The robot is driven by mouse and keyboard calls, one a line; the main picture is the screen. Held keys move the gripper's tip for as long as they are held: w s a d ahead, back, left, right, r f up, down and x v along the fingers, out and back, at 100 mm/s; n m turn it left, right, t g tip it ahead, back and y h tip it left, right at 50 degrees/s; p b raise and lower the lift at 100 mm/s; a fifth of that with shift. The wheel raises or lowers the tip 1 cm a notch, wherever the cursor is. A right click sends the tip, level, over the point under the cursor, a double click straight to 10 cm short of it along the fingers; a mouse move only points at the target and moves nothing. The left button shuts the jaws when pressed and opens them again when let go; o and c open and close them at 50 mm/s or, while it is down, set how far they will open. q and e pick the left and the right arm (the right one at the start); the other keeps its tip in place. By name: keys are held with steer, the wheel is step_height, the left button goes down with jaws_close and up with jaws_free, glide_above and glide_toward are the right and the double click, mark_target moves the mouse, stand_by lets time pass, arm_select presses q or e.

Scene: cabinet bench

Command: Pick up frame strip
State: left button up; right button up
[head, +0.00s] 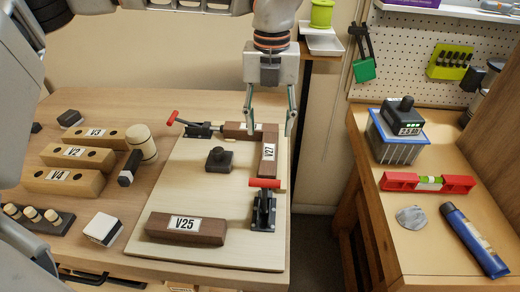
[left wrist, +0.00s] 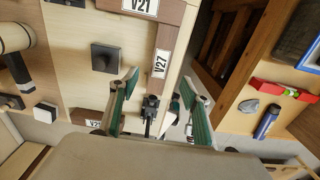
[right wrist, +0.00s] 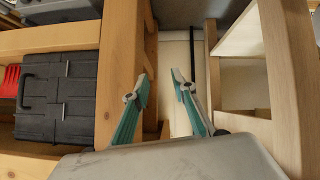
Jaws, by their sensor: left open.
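Dark brown frame strips lie on a pale board (head: 185,188). Strip V25 (head: 187,229) is at the front. Strip V27 (head: 268,165) stands along the right side. A third strip (head: 236,130), labelled V21 in the left wrist view (left wrist: 150,9), meets it at the back corner. My left gripper (head: 269,132) points down, open and empty, with its fingers on either side of that corner in the head view. The left wrist view shows its fingertips (left wrist: 161,83) above V27 (left wrist: 162,62). My right gripper (right wrist: 162,77) is open and empty, facing a wooden frame, outside the head view.
Red-handled clamps (head: 263,205) (head: 198,129) stand at the board's right and back. A black knob block (head: 219,159) sits mid-board. Tan blocks (head: 75,156) and a mallet (head: 140,145) lie left. A gap separates the right bench (head: 385,245). A dark case (right wrist: 58,95) is beside my right gripper.

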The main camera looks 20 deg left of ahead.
mark_target(269, 153)
arm_select(q)
steer(key=shift+a+f, duration=0.1)
steer(key=shift+f, duration=1.05)
steer(key=shift+f+b, duration=0.35)
steer(key=shift+f, duration=0.2)
step_height(269, 153, down, 4)
steer(key=shift+f+b, duration=0.2)
steer(key=shift+b, duration=0.35)
steer(key=c, duration=1.2)
steer(key=shift+c, duration=0.2)
arm_select(e)
steer(key=shift+w+a, duration=0.2)
steer(key=shift+w, duration=0.05)
